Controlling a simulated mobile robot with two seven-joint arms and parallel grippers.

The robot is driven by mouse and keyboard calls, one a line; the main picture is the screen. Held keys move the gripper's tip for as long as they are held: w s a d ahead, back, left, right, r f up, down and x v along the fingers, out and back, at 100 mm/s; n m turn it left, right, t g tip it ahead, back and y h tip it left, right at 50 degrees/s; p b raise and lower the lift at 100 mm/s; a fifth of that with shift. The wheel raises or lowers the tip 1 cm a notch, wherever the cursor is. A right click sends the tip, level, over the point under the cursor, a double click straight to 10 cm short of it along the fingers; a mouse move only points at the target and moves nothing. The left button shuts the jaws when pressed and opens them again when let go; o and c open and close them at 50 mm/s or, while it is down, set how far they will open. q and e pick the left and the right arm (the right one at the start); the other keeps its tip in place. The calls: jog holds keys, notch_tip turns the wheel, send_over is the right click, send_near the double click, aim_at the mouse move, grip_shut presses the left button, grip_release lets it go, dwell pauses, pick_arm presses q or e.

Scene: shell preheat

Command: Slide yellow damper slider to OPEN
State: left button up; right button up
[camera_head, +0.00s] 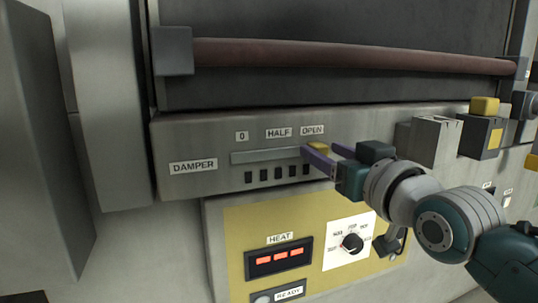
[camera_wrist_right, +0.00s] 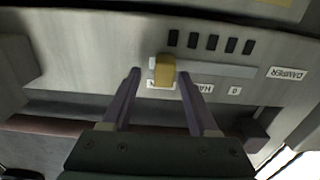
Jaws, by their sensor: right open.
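The yellow damper slider (camera_head: 319,148) sits at the right end of the slot (camera_head: 262,156) in the grey damper panel, just below the OPEN label (camera_head: 312,130). My right gripper (camera_head: 325,150) is at the slider, its purple fingers spread. In the right wrist view the slider (camera_wrist_right: 164,72) stands between the two fingertips of the right gripper (camera_wrist_right: 159,74), with a gap visible on each side. That view is upside down, and the slider and a finger partly cover the OPEN label. My left gripper is not in view.
A dark red handle bar (camera_head: 350,57) runs across the door above the panel. Below are a HEAT display (camera_head: 278,258) and a dial (camera_head: 352,242) on a yellow plate. Grey boxes with a yellow button (camera_head: 484,106) stick out at right.

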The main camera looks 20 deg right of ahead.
jog(key=s+p, duration=0.2)
jog(key=s, duration=0.7)
jog(key=shift+s+d, duration=0.2)
jog(key=shift+s, duration=0.15)
